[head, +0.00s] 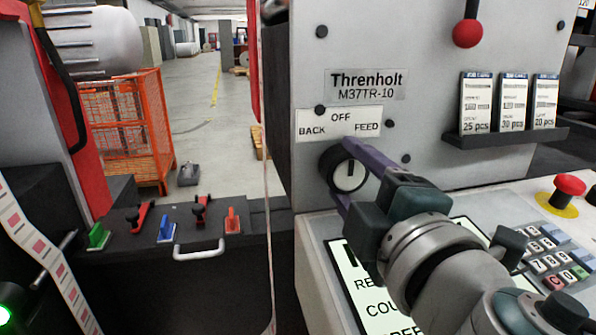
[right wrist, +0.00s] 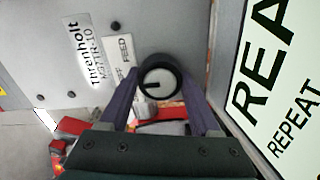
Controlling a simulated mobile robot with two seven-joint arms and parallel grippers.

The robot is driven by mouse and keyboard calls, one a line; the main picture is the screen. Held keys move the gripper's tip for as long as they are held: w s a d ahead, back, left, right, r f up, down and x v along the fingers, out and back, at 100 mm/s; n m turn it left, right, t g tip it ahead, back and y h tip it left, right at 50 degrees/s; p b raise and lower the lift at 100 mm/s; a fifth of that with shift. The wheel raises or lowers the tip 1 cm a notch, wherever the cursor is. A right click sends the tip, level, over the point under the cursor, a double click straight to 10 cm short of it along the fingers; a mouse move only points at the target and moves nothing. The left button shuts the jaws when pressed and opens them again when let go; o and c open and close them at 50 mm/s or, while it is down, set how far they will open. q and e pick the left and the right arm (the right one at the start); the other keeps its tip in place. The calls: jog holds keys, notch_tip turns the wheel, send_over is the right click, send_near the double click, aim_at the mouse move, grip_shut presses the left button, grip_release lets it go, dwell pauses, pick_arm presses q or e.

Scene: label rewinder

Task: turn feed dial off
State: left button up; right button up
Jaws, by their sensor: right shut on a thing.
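The feed dial (head: 348,181) is a round knob with a black rim and white face on the grey machine front, below the BACK / OFF / FEED label (head: 340,124). Its black pointer mark stands about upright, roughly toward OFF. My right gripper (head: 344,172) has its purple fingers on either side of the dial, shut on it. In the right wrist view the dial (right wrist: 158,78) sits between the fingertips, its mark lying toward the label (right wrist: 120,62) on the left. My left gripper is not in view.
A card rack (head: 507,135) juts out at right. A paper web (head: 266,220) hangs left of the machine. Small coloured levers (head: 166,228) stand at left.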

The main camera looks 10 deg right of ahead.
jog(key=o, duration=1.4)
jog(key=s, duration=0.4)
jog(key=s+b, duration=0.1)
jog(key=s, duration=0.3)
jog(key=shift+s+d+f+b, duration=0.15)
jog(key=shift+s+b, duration=0.1)
jog(key=shift+b, duration=0.05)
jog(key=shift+s, duration=0.75)
